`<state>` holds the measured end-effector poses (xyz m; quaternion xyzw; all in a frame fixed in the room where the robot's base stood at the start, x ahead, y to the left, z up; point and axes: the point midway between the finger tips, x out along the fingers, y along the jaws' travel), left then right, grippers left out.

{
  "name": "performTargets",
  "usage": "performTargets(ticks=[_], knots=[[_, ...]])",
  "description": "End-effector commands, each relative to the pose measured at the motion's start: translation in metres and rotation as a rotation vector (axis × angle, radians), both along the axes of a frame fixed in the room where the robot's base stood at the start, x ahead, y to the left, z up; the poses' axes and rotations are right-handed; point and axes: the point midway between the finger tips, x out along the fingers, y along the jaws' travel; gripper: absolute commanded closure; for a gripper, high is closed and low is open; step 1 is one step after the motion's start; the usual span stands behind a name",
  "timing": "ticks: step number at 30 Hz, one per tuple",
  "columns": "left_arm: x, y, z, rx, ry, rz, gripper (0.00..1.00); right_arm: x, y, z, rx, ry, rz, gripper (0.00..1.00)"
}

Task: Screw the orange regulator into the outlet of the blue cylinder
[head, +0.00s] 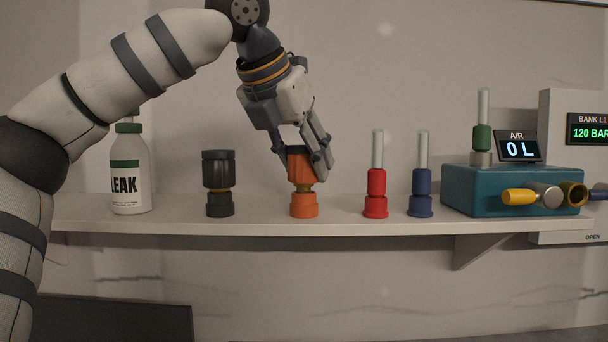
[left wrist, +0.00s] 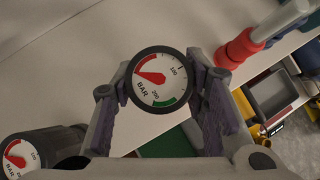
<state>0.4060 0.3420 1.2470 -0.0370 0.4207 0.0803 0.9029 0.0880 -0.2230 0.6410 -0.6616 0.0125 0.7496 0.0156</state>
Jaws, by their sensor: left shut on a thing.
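The orange regulator (head: 299,170) stands upright on the shelf over an orange foot (head: 304,206), with a brass collar between them. My left gripper (head: 313,165) comes down from above and is shut on the regulator's upper part. In the left wrist view its round gauge face (left wrist: 156,82), marked BAR, sits between the two fingers (left wrist: 157,85). I cannot tell whether the regulator is lifted at all from its foot. No blue cylinder can be made out in either view. My right gripper is not in view.
On the shelf (head: 270,226) stand a black regulator (head: 218,178), a LEAK bottle (head: 129,180), a red flowmeter (head: 376,190) and a dark blue flowmeter (head: 421,190). A teal block (head: 475,187) with a green flowmeter (head: 482,138) and an AIR display (head: 517,146) is at the right.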

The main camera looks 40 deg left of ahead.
Motion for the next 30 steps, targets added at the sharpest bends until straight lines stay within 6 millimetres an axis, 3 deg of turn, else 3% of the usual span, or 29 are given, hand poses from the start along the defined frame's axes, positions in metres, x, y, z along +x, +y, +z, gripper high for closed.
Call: performTargets(ticks=[30], knots=[[0.0,-0.001,0.041,0.0,-0.004,-0.001,0.99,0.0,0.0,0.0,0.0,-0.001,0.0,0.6]])
